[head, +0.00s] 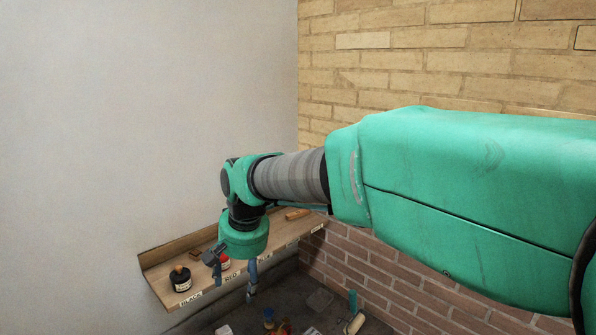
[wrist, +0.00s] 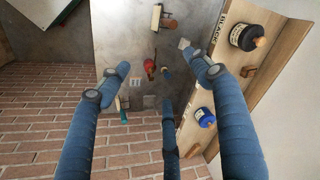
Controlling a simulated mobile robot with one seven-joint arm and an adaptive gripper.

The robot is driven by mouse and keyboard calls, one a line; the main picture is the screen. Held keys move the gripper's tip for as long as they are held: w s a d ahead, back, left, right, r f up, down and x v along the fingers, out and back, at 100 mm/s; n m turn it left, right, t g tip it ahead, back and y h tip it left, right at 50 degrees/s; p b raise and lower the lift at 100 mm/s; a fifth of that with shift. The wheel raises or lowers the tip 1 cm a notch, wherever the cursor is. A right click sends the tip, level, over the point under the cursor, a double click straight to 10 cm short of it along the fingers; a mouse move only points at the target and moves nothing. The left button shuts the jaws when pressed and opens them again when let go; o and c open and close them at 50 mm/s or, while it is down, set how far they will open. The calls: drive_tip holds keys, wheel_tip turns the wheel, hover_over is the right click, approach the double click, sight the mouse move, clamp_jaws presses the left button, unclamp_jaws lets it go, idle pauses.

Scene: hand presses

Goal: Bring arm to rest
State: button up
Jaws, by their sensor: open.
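My arm (head: 460,190), with green shells and a grey sleeve, reaches in from the right in the head view and bends down at the wrist. My gripper (head: 233,275) hangs from its end, in front of the labelled shelf. In the wrist view its blue fingers (wrist: 154,68) are spread apart with nothing between them. The gripper is open and empty, above the grey work surface (wrist: 118,40).
The wooden shelf (head: 203,293) bears a black bottle (head: 180,279) and a red one (head: 224,262). A blue-labelled bottle (wrist: 205,117) also stands there. Below lie a red item (wrist: 149,66), a pale roller (head: 355,324) and a teal item (head: 352,301). A brick wall (head: 400,290) bounds the right.

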drive_tip(key=s+d+r+t+b, duration=0.15)
drive_tip(key=s+d, duration=0.35)
drive_tip(key=d, duration=0.8)
drive_tip(key=s+d+f+t+h+b, duration=0.1)
drive_tip(key=s+d+f+b, duration=0.1)
drive_tip(key=s+d, duration=0.8)
drive_tip(key=s+d+f+m+t+b, duration=0.1)
drive_tip(key=s+d+f, duration=0.4)
drive_tip(key=s+d, duration=0.5)
drive_tip(key=shift+s+d+h+b, duration=0.2)
drive_tip(key=shift+d+h+b, duration=0.25)
drive_tip(key=shift+d, duration=0.3)
